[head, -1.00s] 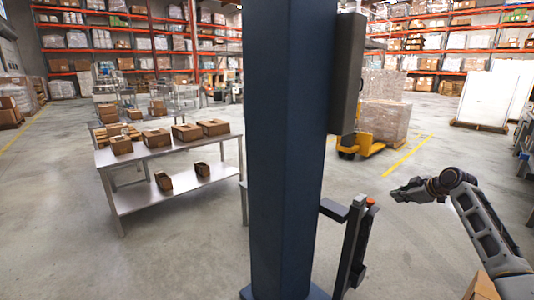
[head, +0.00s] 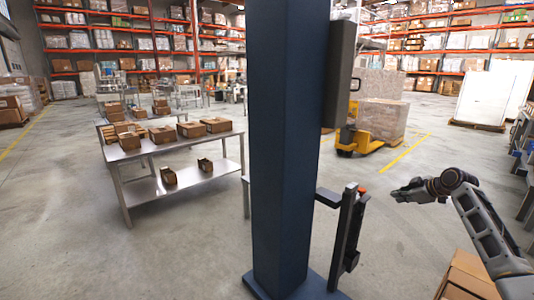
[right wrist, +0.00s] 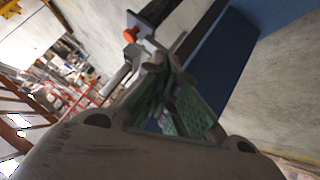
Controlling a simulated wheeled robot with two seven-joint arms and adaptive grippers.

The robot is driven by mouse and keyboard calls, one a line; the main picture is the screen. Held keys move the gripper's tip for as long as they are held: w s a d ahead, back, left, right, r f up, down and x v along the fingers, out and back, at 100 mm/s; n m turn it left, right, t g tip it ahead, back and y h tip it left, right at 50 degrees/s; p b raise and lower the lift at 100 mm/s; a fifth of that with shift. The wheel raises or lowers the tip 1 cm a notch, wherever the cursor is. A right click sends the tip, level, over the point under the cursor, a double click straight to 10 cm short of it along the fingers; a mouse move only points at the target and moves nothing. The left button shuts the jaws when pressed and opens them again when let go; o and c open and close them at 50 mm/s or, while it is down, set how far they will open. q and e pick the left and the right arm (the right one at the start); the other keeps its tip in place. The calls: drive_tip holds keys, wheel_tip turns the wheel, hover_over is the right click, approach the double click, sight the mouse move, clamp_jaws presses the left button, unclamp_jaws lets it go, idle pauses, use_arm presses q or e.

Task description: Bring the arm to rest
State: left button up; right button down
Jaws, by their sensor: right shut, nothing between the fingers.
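My right arm comes in from the right edge in the head view, bent at the elbow. Its gripper (head: 402,194) points left and hangs in the air over the floor, shut and empty. In the right wrist view the gripper's fingers with green parts (right wrist: 175,105) show close together, with nothing between them. My left arm and gripper are not in view.
A blue column (head: 285,150) stands close ahead, with a dark post (head: 346,235) to its right. A cardboard box (head: 468,277) lies below my right arm. A steel table (head: 190,150) with several boxes is left; a yellow pallet truck (head: 352,142) is behind.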

drive_tip(key=s+a+f+m+g+h, duration=0.1)
drive_tip(key=s+a+f+g, duration=0.1)
drive_tip(key=s+a+f, duration=0.85)
drive_tip(key=s+a+f+g, duration=0.2)
drive_tip(key=s+a+f, duration=0.5)
drive_tip(key=a+f, duration=0.5)
drive_tip(key=s+a+f+m+g, duration=0.1)
drive_tip(key=s+a+f, duration=0.15)
drive_tip(key=s, duration=0.35)
drive_tip(key=s+a+f+m, duration=0.1)
drive_tip(key=s+a+f, duration=0.15)
drive_tip(key=s, duration=0.35)
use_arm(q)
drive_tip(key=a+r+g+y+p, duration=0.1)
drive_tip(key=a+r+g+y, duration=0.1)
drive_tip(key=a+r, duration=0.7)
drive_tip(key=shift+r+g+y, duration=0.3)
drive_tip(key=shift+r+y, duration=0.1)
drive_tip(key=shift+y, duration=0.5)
use_arm(e)
drive_tip(key=s+r+m+h, duration=0.1)
drive_tip(key=s+m, duration=0.1)
drive_tip(key=s, duration=0.6)
drive_tip(key=s+a+r+m+h, duration=0.1)
drive_tip(key=s+m, duration=0.2)
drive_tip(key=s, duration=0.5)
drive_tip(key=shift+s+r+g, duration=0.15)
drive_tip(key=shift+r+g, duration=0.15)
drive_tip(key=shift+g, duration=0.1)
